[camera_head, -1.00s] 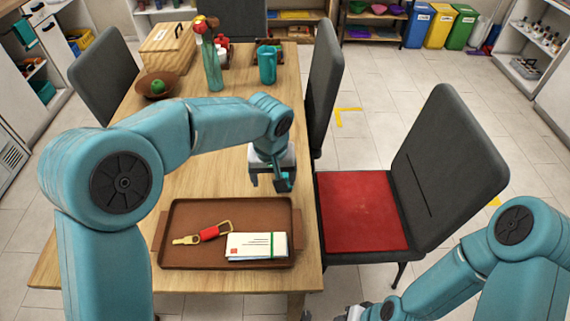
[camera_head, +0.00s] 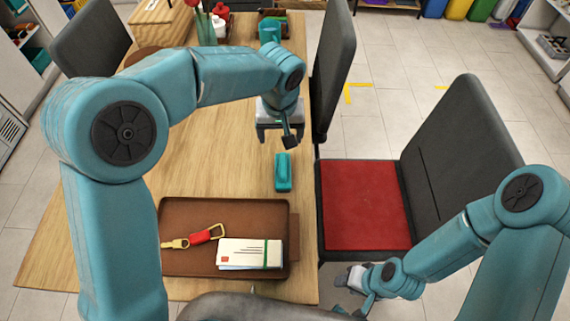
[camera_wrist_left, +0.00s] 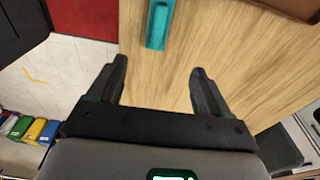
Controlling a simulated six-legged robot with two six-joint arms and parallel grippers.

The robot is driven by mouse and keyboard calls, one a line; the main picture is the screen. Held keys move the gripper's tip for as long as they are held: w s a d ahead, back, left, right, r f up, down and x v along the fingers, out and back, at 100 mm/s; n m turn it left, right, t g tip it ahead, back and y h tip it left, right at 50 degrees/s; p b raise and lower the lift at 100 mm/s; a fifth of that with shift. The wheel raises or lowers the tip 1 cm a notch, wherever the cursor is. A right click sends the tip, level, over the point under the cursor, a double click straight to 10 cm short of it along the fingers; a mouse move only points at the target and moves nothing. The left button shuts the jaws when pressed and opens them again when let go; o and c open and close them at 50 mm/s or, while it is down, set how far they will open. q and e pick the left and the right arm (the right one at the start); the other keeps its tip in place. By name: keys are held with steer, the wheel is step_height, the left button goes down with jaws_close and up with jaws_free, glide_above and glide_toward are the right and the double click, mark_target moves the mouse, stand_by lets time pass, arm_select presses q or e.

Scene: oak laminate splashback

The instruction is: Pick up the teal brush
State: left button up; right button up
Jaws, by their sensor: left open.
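The teal brush (camera_head: 283,172) lies on the wooden table near its right edge, just beyond the brown tray. My left gripper (camera_head: 279,140) is above the table, a little farther back than the brush, open and empty. In the left wrist view the brush (camera_wrist_left: 159,24) is at the top, beyond the open fingers (camera_wrist_left: 156,88) and apart from them. My right gripper (camera_head: 357,284) is low at the bottom, right of the table and in front of the red-seated chair; its fingers are too unclear to tell open or shut.
The brown tray (camera_head: 180,263) holds a keyring with a red tag (camera_head: 200,236) and bundled envelopes (camera_head: 250,253). A chair with a red seat (camera_head: 362,205) stands against the right side. The table's middle is clear.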

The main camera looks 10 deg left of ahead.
arm_select(q)
glide_above(283, 164)
steer(key=f, duration=0.6)
steer(key=f+p, duration=0.1)
steer(key=f, duration=0.2)
steer(key=shift+s+a+f, duration=0.2)
steer(key=shift+s+f, duration=0.05)
steer(key=shift+s, duration=0.1)
steer(key=shift+s+f, duration=0.15)
steer(key=shift+f, duration=0.3)
steer(key=f, duration=0.1)
steer(key=f+p, duration=0.1)
steer(key=f, duration=0.1)
steer(key=w+f, duration=0.1)
steer(key=shift+d+f, duration=0.2)
steer(key=shift+f, duration=0.5)
steer(key=c, duration=1.2)
